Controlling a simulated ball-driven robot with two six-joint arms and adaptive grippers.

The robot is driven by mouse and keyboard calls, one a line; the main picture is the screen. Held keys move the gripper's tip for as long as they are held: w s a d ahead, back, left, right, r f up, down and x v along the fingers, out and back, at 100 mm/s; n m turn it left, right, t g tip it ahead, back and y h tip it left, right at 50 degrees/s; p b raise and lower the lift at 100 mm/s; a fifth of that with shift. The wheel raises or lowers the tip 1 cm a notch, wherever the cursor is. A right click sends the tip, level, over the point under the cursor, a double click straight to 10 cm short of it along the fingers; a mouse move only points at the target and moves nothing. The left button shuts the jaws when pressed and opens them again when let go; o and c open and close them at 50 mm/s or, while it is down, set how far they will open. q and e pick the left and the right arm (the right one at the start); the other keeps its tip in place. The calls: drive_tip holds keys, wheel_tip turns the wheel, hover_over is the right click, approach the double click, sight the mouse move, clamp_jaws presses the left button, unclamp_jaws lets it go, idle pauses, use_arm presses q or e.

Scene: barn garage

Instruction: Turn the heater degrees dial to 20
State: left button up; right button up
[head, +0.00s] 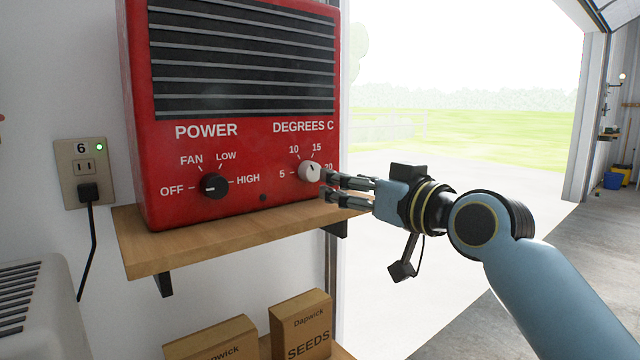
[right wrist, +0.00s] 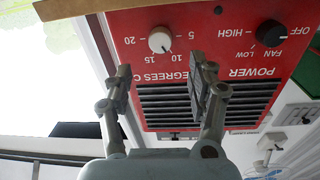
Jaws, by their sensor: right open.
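The red heater (head: 245,205) stands on a wooden shelf. Its white degrees dial (head: 311,171) is at the lower right of the front, with its dark mark pointing roughly up, between 10 and 15. The 20 label sits to the dial's right, partly covered by a fingertip. My right gripper (head: 327,184) is open, just right of the dial in the head view. In the right wrist view, which is upside down, the dial (right wrist: 160,42) shows beyond the open, empty fingers (right wrist: 163,70), apart from them. My left gripper is not in view.
The black power dial (head: 214,186) is left of the degrees dial. The wooden shelf (head: 180,255) juts out below the heater. A seeds box (head: 301,325) stands lower down. Right of the heater is an open doorway with free room.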

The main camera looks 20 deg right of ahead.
sight(314, 174)
drive_tip(key=b+x, duration=0.1)
drive_tip(key=x, duration=0.8)
drive_tip(key=c, duration=1.1)
